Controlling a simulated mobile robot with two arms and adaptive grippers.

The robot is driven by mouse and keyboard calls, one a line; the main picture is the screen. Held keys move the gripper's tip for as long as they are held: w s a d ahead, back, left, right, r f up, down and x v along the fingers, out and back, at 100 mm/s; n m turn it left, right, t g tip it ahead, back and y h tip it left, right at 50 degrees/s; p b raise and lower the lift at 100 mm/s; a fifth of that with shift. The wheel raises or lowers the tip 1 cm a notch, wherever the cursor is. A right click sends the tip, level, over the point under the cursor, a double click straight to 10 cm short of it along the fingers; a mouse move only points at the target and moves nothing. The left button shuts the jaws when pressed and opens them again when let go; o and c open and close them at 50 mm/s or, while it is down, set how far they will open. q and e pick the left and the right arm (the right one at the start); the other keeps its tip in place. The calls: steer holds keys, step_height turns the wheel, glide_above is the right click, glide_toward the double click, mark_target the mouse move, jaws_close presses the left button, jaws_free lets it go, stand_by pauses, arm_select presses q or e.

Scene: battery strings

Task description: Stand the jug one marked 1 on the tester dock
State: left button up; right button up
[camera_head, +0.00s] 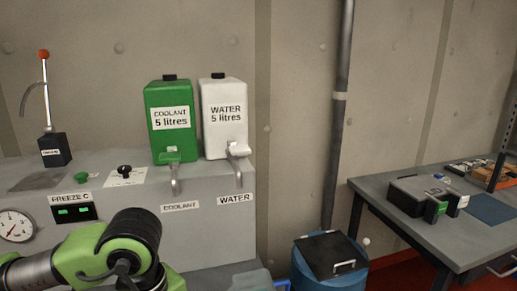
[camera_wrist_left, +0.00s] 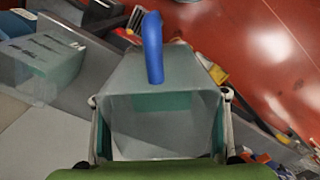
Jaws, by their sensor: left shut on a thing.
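In the left wrist view my left gripper (camera_wrist_left: 162,128) is shut on a translucent grey jug with a blue handle (camera_wrist_left: 153,48); one finger is on each side of its body (camera_wrist_left: 165,95). I cannot see a number on this jug. In the head view my left arm is at the lower left, and its gripper and the jug's body are out of sight. No part marked as the tester dock can be made out; a panel labelled "FREEZE C" (camera_head: 75,206) is on the grey bench front. My right gripper is not in view.
A green coolant tank (camera_head: 171,142) and a white water tank (camera_head: 224,135) with taps stand on the grey bench (camera_head: 220,225). A blue bin (camera_head: 335,281) with a black lid stands right of it. A table (camera_head: 395,220) with a black case is further right.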

arm_select(q)
steer(key=m, duration=0.1)
steer(key=a+f+m, duration=0.1)
steer(key=m, duration=0.3)
steer(key=shift+a+f, duration=0.35)
steer(key=shift+f, duration=0.05)
steer(key=m, duration=0.1)
steer(key=a+f+m, duration=0.1)
steer(key=m, duration=0.3)
steer(key=shift+s+a+f, duration=0.25)
steer(key=shift+a+f, duration=0.05)
steer(key=shift+f, duration=0.1)
